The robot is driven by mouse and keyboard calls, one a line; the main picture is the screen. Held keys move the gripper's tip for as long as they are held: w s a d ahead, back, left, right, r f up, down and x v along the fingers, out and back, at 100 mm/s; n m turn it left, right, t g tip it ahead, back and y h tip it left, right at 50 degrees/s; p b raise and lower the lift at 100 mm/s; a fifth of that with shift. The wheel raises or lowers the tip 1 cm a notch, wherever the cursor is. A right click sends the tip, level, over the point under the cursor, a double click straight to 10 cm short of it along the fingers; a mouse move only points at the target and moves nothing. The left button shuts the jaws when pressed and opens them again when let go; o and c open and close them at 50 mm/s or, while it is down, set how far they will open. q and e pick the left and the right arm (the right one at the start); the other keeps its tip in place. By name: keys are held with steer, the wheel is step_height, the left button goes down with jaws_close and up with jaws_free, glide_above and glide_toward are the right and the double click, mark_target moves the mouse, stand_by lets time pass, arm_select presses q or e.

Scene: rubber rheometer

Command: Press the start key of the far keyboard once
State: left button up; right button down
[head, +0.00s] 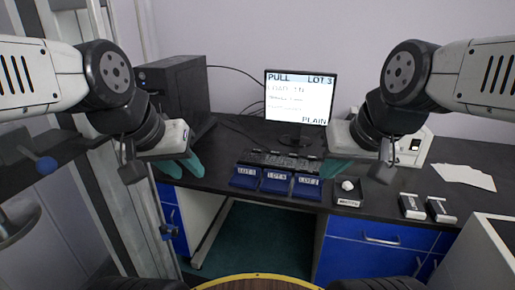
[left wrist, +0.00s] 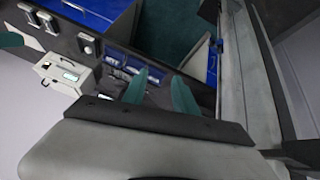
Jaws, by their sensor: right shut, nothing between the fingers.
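A dark keyboard (head: 283,160) lies on the black desk below the monitor, behind a row of blue trays. Its individual keys, including the start key, are too small to tell apart. My left gripper (head: 183,167) is left of the keyboard, above the desk and apart from it. Its two teal fingers stand apart with nothing between them in the left wrist view (left wrist: 160,92). My right gripper (head: 338,171) is just right of the keyboard, its teal fingers shut and empty. It hides part of the desk there. Whether it touches anything I cannot tell.
The monitor (head: 300,97) reads "PULL LOT 3" and "PLAIN". Blue lot trays (head: 276,182) line the front edge. A small black tray (head: 348,200) holds a white lump. A white device (head: 414,148), two small boxes (head: 412,206) and papers (head: 464,176) are on the right; a black computer tower (head: 180,90) on the left.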

arm_select(q)
jaws_close()
stand_by(1.5)
